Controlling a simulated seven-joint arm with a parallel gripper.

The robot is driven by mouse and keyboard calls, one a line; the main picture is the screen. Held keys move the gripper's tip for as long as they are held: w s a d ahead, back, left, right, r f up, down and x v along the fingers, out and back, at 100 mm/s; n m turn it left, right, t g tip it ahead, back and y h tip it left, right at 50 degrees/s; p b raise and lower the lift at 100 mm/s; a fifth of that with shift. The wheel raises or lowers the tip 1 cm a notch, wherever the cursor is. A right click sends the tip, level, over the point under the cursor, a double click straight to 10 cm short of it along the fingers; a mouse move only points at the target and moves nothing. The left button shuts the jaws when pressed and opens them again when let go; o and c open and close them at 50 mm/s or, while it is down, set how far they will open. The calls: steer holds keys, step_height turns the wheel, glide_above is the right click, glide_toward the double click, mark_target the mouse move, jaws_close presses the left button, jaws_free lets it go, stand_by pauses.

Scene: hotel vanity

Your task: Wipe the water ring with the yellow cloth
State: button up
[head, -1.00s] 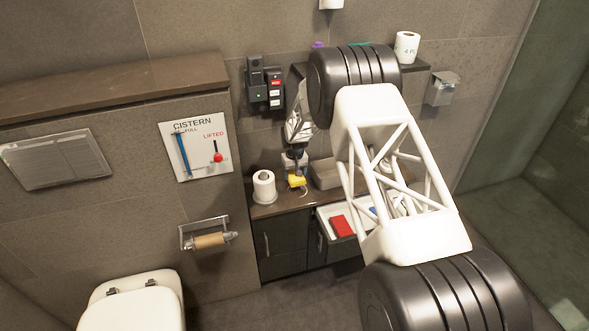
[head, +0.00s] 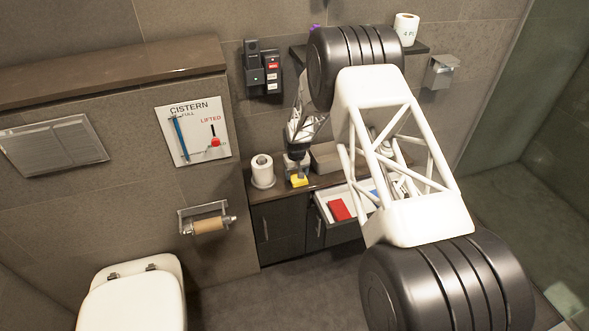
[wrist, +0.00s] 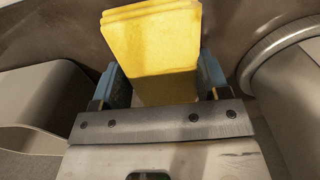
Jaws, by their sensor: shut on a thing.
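The yellow cloth (head: 299,181) is a folded, thick pad over the dark vanity counter (head: 278,194), near its front edge. My gripper (head: 298,171) is shut on it from above. In the wrist view the cloth (wrist: 152,45) stands out beyond the blue-grey fingers of my gripper (wrist: 160,85), one on each side. I cannot make out the water ring in either current view; the cloth and gripper cover part of the counter there. I cannot tell whether the cloth touches the surface.
Below the counter an open drawer (head: 326,211) holds a red item (head: 340,209) and a blue one. My arm hides the counter's right part.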

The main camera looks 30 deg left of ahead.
steer(key=shift+s+d, duration=0.2)
steer(key=shift+s+d+f, duration=0.15)
steer(key=shift+s+d+r, duration=0.2)
steer(key=shift+s+d, duration=0.1)
steer(key=shift+s+d+f, duration=0.15)
steer(key=shift+s+d, duration=0.05)
steer(key=shift+w+a, duration=0.35)
steer(key=shift+w, duration=0.05)
steer(key=shift+w+a+f, duration=0.1)
steer(key=shift+w+a, duration=0.05)
steer(key=shift+a, duration=0.05)
steer(key=shift+w+a+r, duration=0.15)
steer(key=shift+r, duration=0.1)
steer(key=shift+c, duration=0.3)
steer(key=shift+w+a+f, duration=0.15)
steer(key=shift+w+a, duration=1.6)
steer(key=shift+w, duration=0.05)
steer(key=r, duration=0.3)
steer(key=shift+w+a+r, duration=0.2)
steer(key=shift+r, duration=2.5)
